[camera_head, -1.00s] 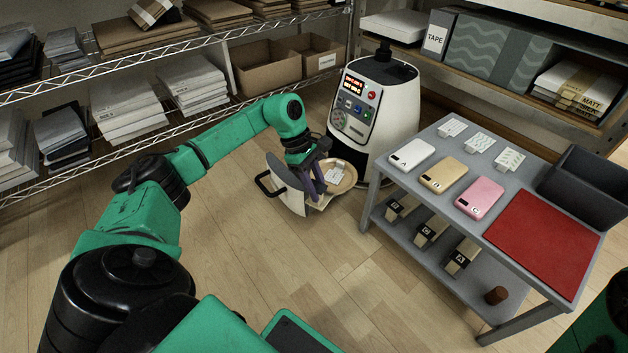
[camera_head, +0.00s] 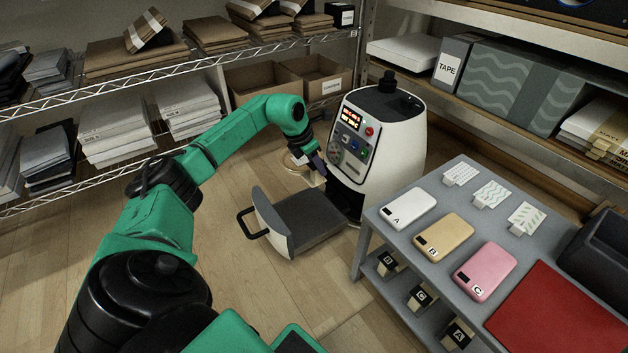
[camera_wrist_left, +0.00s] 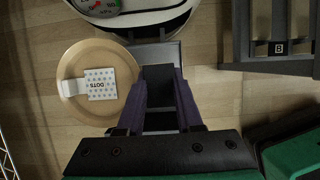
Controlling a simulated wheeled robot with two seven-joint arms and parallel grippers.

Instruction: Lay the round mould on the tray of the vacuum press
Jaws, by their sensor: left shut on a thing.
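The round mould (camera_wrist_left: 78,108) is a tan disc with a white card marked DOTS on it. In the left wrist view it lies at the left, its edge against my fingers. In the head view only a sliver of the mould (camera_head: 293,160) shows, left of the press. My left gripper (camera_head: 319,167), also in the left wrist view (camera_wrist_left: 160,98), is shut on it; the fingers hide the grip point. The white vacuum press (camera_head: 392,130) stands at centre. Its grey tray (camera_head: 312,222) is pulled out, bare, in front of the gripper. My right gripper is out of view.
A grey table (camera_head: 405,245) with white, tan and pink phone-like slabs and a red mat (camera_head: 560,310) stands at right. Wire shelves (camera_head: 130,80) with paper stacks and boxes line the back left. The floor left of the tray is clear.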

